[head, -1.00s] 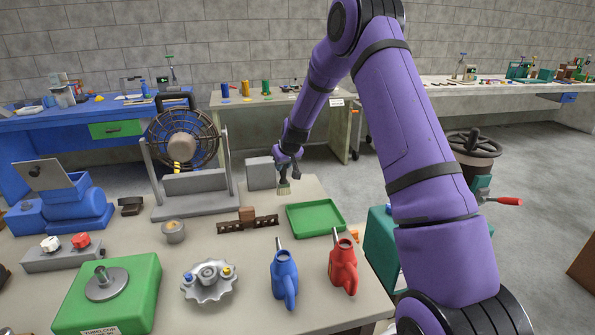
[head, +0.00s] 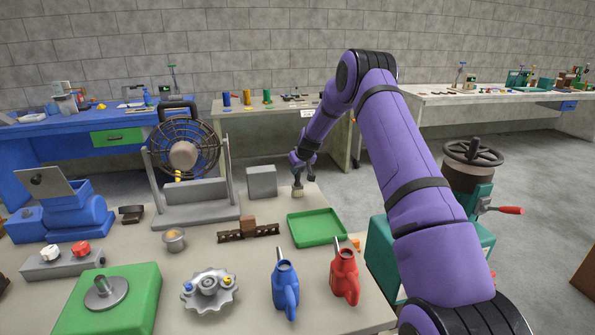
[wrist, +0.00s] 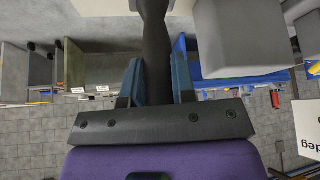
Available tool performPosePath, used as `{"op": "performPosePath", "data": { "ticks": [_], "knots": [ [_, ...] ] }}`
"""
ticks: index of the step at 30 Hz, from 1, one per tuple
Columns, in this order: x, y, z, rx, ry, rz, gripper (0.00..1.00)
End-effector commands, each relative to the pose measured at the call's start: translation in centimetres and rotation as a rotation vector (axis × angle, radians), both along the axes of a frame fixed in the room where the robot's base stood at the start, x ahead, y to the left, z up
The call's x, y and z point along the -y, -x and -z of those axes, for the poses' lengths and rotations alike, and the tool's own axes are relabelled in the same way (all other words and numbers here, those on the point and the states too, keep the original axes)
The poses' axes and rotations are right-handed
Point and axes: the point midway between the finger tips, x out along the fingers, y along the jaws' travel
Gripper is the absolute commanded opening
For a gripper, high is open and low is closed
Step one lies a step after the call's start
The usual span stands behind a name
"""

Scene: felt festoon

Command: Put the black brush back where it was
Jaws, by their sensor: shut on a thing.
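My gripper (head: 303,172) is shut on the black brush (head: 298,192) near the far edge of the front table. In the head view the brush's pale bristles point down, beyond the green tray and right of the grey block; whether they touch the tabletop I cannot tell. In the wrist view the brush's dark handle (wrist: 155,40) runs between the two blue fingers of my gripper (wrist: 159,80). The bristles cannot be made out in that view.
The green tray (head: 318,228) lies nearer the camera than the brush. The grey block (head: 262,181) and a caged fan (head: 184,150) stand to its left. A dark notched rack (head: 248,231), a blue can (head: 285,283) and a red can (head: 344,276) stand nearer.

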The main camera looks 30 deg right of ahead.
Motion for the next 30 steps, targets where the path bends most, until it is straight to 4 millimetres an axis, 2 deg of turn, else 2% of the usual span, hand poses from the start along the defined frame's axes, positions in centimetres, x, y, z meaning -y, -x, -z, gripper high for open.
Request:
{"op": "performPosePath", "data": {
  "ticks": [2, 13, 14, 16, 17, 25, 30],
  "knots": [
    [0.1, 0.0, 0.6, 0.001, 0.001, 0.001, 0.0],
    [0.0, 0.0, 1.0, 0.001, 0.001, 0.001, 0.0],
    [0.0, 0.0, 0.9, 0.001, 0.001, 0.001, 0.32],
    [0.0, 0.0, 0.9, 0.001, 0.001, 0.001, 0.48],
    [0.0, 0.0, 0.9, 0.001, 0.001, 0.001, 0.5],
    [0.0, 0.0, 0.8, 0.002, 0.001, 0.0, 0.5],
    [0.1, 0.5, -0.5, 0.004, 0.002, 0.001, 0.5]
  ]
}}
